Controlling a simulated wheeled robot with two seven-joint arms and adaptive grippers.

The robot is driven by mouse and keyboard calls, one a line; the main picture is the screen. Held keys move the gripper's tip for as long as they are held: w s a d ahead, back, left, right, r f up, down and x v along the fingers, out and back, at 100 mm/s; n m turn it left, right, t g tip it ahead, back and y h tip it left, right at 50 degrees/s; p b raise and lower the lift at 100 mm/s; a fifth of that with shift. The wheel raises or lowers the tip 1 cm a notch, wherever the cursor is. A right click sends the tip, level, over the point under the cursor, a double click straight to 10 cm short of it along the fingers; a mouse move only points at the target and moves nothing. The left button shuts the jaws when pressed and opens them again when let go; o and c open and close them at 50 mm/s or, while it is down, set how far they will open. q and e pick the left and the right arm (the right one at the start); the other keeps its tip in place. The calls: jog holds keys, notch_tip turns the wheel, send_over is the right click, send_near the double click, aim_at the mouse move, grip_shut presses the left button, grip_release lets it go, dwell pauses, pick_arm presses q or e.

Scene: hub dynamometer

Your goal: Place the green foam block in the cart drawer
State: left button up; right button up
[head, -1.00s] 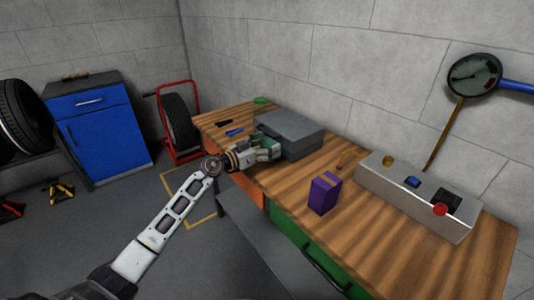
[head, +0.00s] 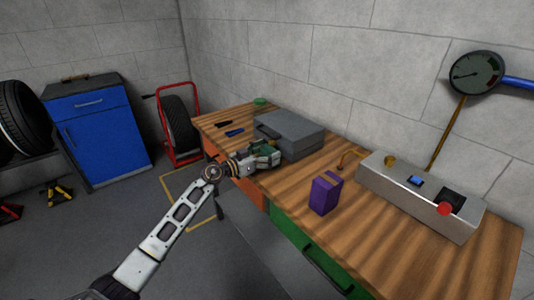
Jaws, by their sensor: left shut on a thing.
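My left gripper (head: 266,152) is at the near edge of the wooden workbench, just left of the grey case. It is shut on the green foam block (head: 264,147), which the fingers largely cover. I cannot tell whether the block touches the bench top. The blue cart (head: 105,140) stands against the back wall at the left, away from the gripper. Its drawer (head: 88,103), at the top with a pale handle, looks shut. My right gripper is not in view.
On the workbench (head: 300,180) are a grey case (head: 290,133), a purple box (head: 325,193), a control box (head: 420,197) and a green round item (head: 260,101). A red tyre trolley (head: 178,125) stands between cart and bench.

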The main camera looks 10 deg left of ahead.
pick_arm(q)
jog(key=shift+f, duration=0.15)
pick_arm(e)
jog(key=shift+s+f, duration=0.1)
pick_arm(q)
jog(key=o, duration=0.8)
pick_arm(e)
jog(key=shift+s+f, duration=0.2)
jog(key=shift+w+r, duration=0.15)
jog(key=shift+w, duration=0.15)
